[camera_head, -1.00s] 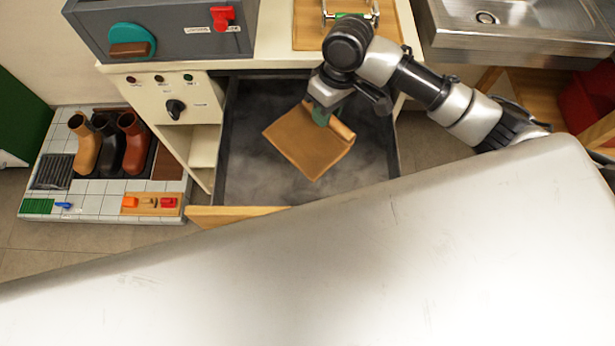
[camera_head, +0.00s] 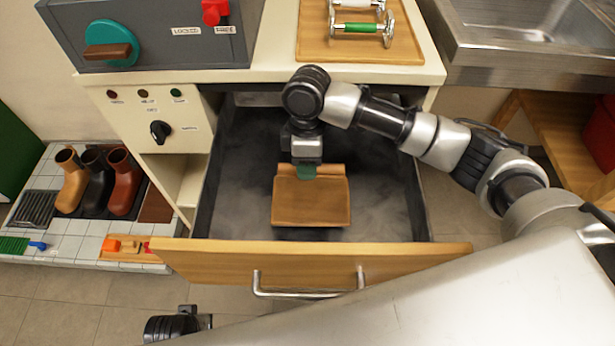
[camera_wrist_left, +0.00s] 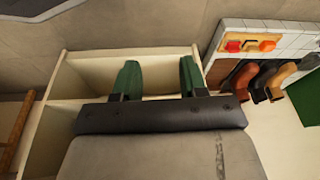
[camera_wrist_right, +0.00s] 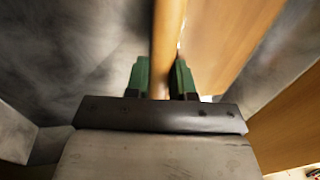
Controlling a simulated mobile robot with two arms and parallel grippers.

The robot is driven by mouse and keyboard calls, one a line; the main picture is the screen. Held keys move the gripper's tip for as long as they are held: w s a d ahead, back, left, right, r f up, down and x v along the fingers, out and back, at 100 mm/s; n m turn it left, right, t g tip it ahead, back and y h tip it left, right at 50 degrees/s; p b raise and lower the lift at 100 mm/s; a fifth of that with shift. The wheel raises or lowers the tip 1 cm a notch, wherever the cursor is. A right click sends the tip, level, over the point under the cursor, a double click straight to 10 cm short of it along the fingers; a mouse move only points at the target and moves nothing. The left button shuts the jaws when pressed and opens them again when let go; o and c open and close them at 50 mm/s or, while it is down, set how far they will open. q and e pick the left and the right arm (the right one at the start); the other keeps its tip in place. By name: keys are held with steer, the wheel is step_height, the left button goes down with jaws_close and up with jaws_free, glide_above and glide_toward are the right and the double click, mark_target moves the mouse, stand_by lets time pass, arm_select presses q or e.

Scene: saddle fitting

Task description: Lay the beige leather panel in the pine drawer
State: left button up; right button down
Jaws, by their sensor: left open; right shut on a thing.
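The beige-tan leather panel (camera_head: 311,203) is inside the open pine drawer (camera_head: 215,255), over its grey floor, with a rolled upper edge. I cannot tell whether it touches the floor. My right gripper (camera_head: 306,172) is shut on that upper edge. In the right wrist view the rolled edge of the panel (camera_wrist_right: 167,40) runs between the green fingertips (camera_wrist_right: 162,78). My left gripper (camera_wrist_left: 157,78) is open and empty in the left wrist view, in front of a cream open compartment.
The drawer's metal handle (camera_head: 308,290) faces me. Above are a cream counter (camera_head: 275,45), a grey box with a teal knob (camera_head: 108,43) and a wooden board (camera_head: 370,47). Boots (camera_head: 97,180) stand on a tiled stand at left. A steel sink (camera_head: 530,40) is at right. Drawer floor beside the panel is clear.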

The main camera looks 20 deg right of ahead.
step_height(320, 180, down, 4)
steer(key=shift+r+b, duration=0.2)
steer(key=shift+b, duration=0.15)
arm_select(q)
steer(key=r, duration=0.3)
steer(key=shift+w+r, duration=0.1)
steer(key=shift+w, duration=0.1)
arm_select(e)
steer(key=c, duration=1)
jaws_free()
steer(key=shift+o, duration=0.2)
steer(key=shift+r, duration=0.2)
arm_select(q)
step_height(320, 180, down, 10)
steer(key=s+p, duration=0.2)
steer(key=p, duration=0.1)
steer(key=shift+s+a+r, duration=0.15)
steer(key=shift+s+r, duration=0.1)
steer(key=shift+s, duration=0.05)
arm_select(e)
step_height(320, 180, up, 12)
steer(key=w, duration=0.2)
steer(key=shift+d+f, duration=0.25)
steer(key=shift+d, duration=0.05)
steer(key=shift+w, duration=0.1)
